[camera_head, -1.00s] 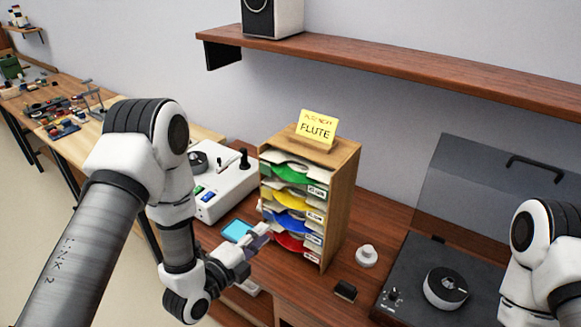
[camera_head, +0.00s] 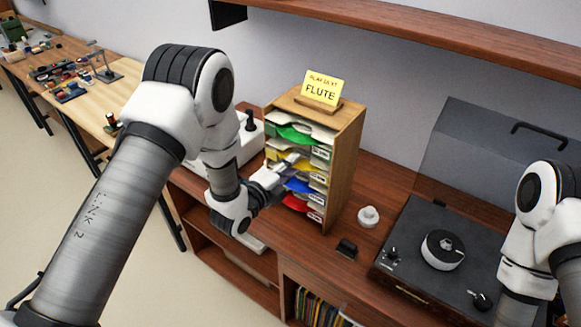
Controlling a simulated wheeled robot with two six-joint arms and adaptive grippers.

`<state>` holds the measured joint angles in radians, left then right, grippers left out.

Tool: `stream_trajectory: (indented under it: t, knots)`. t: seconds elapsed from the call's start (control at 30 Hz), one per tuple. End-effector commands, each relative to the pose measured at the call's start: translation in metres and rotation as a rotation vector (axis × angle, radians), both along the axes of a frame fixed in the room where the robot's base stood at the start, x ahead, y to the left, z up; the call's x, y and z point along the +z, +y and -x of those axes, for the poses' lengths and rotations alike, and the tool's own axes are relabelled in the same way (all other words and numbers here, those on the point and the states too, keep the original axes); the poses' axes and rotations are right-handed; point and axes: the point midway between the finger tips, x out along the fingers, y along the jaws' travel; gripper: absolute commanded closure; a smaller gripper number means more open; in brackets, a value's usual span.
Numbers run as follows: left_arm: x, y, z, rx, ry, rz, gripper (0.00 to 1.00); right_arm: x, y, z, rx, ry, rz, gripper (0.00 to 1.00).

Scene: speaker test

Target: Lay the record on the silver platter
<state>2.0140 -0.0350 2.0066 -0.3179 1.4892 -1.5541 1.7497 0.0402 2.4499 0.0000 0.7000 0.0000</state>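A wooden rack (camera_head: 346,158) holds pale sleeves with green (camera_head: 297,134), yellow (camera_head: 311,165), blue (camera_head: 298,185) and red (camera_head: 295,203) parts showing. A yellow card reading FLUTE (camera_head: 321,91) stands on top. No bare record can be made out. The silver platter (camera_head: 443,250) is a small round disc with a dark centre piece on the black turntable (camera_head: 405,240). My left gripper (camera_head: 288,163) is at the rack's open front, near the yellow sleeve; its finger gap and any contact are unclear. My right arm is at the right edge, its gripper out of view.
The turntable's clear lid (camera_head: 490,165) stands raised behind it. A white knob-shaped object (camera_head: 368,216) and a small black block (camera_head: 347,249) lie between rack and turntable. A white device (camera_head: 250,135) is left of the rack. A wall shelf (camera_head: 430,40) runs above.

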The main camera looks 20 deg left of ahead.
Motion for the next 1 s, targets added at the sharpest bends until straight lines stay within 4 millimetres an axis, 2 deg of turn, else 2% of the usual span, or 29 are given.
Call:
stream_trajectory:
  t: [0.17,0.3,0.33,0.83,1.0]
  knots:
    - [0.000,0.000,0.000,0.000,0.000,0.000,0.77,0.000,0.000,0.000,0.000,0.000,0.000,0.60]
    - [0.000,0.000,0.000,0.000,0.000,0.000,0.98,0.000,0.000,0.000,0.000,0.000,0.000,0.60]
    - [0.000,0.000,0.000,0.000,0.000,0.000,1.00,0.000,0.000,0.000,0.000,0.000,0.000,0.60]
    - [0.001,0.001,0.001,0.000,0.003,-0.001,1.00,-0.003,0.000,0.000,0.000,0.000,0.000,0.60]
    - [0.000,0.005,0.013,0.001,0.006,-0.001,1.00,-0.004,0.000,0.000,0.000,0.000,0.000,0.60]
